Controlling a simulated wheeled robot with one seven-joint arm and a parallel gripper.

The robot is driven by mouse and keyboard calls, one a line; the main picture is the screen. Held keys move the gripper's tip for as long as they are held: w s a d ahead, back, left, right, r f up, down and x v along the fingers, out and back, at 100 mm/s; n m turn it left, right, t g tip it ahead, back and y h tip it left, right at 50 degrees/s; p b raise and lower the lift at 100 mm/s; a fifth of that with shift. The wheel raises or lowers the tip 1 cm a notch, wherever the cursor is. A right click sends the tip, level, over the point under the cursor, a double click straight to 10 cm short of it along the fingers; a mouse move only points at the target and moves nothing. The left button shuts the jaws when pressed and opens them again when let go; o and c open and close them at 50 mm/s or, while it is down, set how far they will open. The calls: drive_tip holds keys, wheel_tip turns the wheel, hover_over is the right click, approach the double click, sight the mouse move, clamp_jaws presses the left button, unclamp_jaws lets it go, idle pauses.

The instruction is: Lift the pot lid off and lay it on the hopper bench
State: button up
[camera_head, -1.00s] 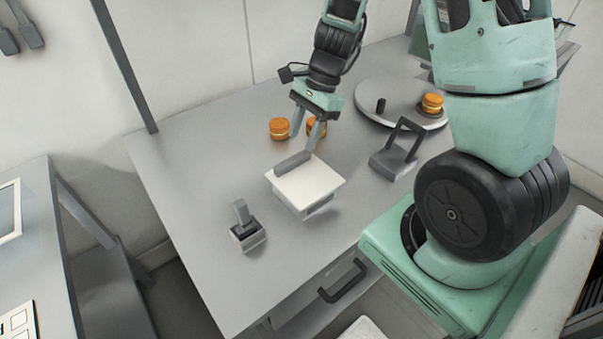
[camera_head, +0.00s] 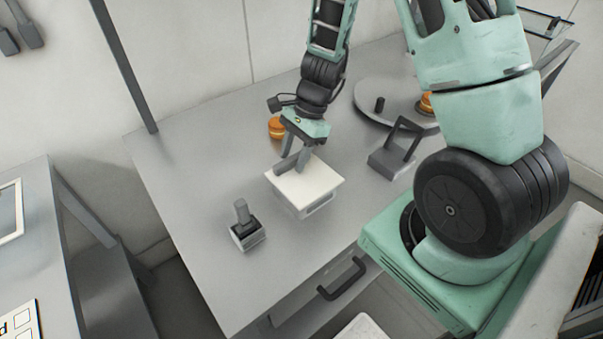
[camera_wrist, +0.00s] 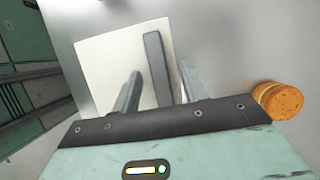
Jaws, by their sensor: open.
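The pot lid (camera_head: 315,187) is a white square plate with a grey bar handle (camera_head: 287,164) along one edge. It sits on a light box-shaped pot (camera_head: 319,206) on the grey bench (camera_head: 190,180). My gripper (camera_head: 294,160) is open at the lid, from above. In the wrist view the lid (camera_wrist: 105,50) and its handle (camera_wrist: 157,68) show, with the handle between the two fingers of my gripper (camera_wrist: 158,90), apart from both. My wrist partly hides the lid's near side in that view.
A small grey holder with an upright block (camera_head: 247,232) stands left of the pot. A grey framed stand (camera_head: 392,158) is to the right. An orange round (camera_head: 277,127) lies behind, and a round turntable (camera_head: 365,98) carries another. The bench's left part is clear.

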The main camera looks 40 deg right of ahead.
drive_tip(key=shift+f, duration=0.1)
clamp_jaws()
wheel_tip(320, 180, up, 15)
drive_tip(key=p, duration=0.5)
idle(0.7)
